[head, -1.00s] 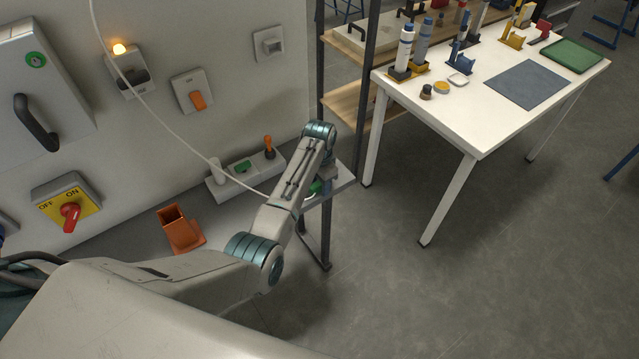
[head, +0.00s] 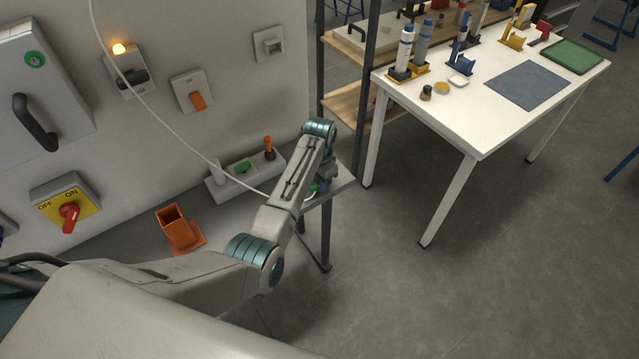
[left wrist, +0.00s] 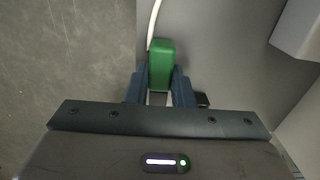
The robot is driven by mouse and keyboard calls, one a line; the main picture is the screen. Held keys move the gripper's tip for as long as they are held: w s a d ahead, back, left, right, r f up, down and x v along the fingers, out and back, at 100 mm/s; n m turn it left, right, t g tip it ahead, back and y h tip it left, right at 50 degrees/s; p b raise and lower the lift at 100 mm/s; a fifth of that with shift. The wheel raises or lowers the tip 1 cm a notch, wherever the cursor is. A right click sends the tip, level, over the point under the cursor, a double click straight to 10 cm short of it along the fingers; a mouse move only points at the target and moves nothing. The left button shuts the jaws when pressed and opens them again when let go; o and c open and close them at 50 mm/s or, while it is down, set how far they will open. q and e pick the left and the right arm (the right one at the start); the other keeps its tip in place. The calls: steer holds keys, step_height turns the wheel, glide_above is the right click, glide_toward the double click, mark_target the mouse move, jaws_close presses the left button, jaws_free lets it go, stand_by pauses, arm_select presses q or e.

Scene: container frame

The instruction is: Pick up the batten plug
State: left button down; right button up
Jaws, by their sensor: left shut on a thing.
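The batten plug is a green block with a white cable; it shows in the left wrist view (left wrist: 160,62) between two blue fingers. My left gripper (left wrist: 159,88) is shut on it. In the head view a small green part of the plug (head: 314,187) shows beside my left wrist, over the shelf's right end; my arm hides the rest and the gripper's fingers. I cannot tell in these views whether the plug touches the shelf. My right gripper is not in view.
A white socket batten (head: 230,184) with an orange-handled plug (head: 268,146) stands against the wall. An orange holder (head: 178,228) sits on the shelf left of my arm. The white cable (head: 160,118) hangs across the wall. A white table (head: 470,130) stands right, beyond open floor.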

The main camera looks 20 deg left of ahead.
arm_select(q)
step_height(320, 180, up, 2)
steer(key=shift+r+b, duration=0.25)
steer(key=shift+b, duration=0.4)
steer(key=s+a+p, duration=0.1)
steer(key=s+a, duration=0.2)
steer(key=s, duration=0.6)
steer(key=s+a+r+p, duration=0.1)
steer(key=s+a+p, duration=0.1)
steer(key=s, duration=0.8)
steer(key=shift+a+r, duration=0.25)
steer(key=shift+a, duration=0.5)
